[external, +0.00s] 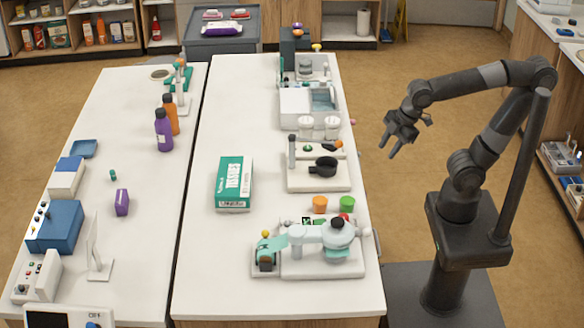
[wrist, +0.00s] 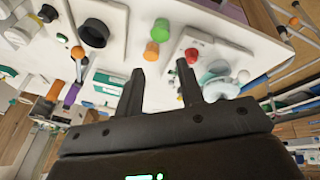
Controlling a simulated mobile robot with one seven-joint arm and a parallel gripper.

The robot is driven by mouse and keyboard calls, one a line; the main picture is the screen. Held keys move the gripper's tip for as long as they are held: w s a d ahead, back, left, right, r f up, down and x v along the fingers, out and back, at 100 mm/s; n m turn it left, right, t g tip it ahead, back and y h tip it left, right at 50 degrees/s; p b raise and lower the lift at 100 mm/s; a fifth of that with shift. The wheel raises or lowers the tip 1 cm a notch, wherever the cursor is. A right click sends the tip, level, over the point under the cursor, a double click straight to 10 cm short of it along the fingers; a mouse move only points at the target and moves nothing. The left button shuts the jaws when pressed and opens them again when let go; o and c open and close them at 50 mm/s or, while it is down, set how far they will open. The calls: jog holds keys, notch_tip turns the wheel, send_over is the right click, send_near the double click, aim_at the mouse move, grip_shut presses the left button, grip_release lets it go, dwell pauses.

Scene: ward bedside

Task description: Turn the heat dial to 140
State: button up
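No dial marked with heat numbers can be read in either view, so I cannot tell which control is the heat dial. Possible controls in the external view are a blue knob (external: 92,324) beside a display reading OFF at the bottom left, and the dark knobs (external: 44,208) on a blue box (external: 60,232). My gripper (external: 389,149) hangs in the air to the right of the right-hand table, fingers pointing down. In the wrist view my gripper (wrist: 160,68) has its two fingers apart with nothing between them.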

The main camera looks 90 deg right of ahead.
jog(key=o, duration=0.3)
jog(key=w+a+n, duration=0.1)
jog(key=w+n, duration=0.1)
jog(key=n, duration=0.1)
jog(key=w+a+f+n+g, duration=0.1)
jog(key=w+a+n, duration=0.1)
jog(key=w+n, duration=0.1)
jog(key=w+a+f+n+g, duration=0.1)
jog(key=w+n, duration=0.1)
jog(key=n, duration=0.1)
jog(key=shift+w+a+n, duration=0.15)
jog(key=shift+a+n, duration=0.15)
jog(key=n+g, duration=0.2)
jog(key=n, duration=0.9)
send_near(344, 216)
notch_tip(344, 216, down, 9)
jog(key=shift+w+d+f, duration=0.1)
jog(key=shift+w+f, duration=0.05)
jog(key=c, duration=1)
jog(key=shift+o, duration=0.2)
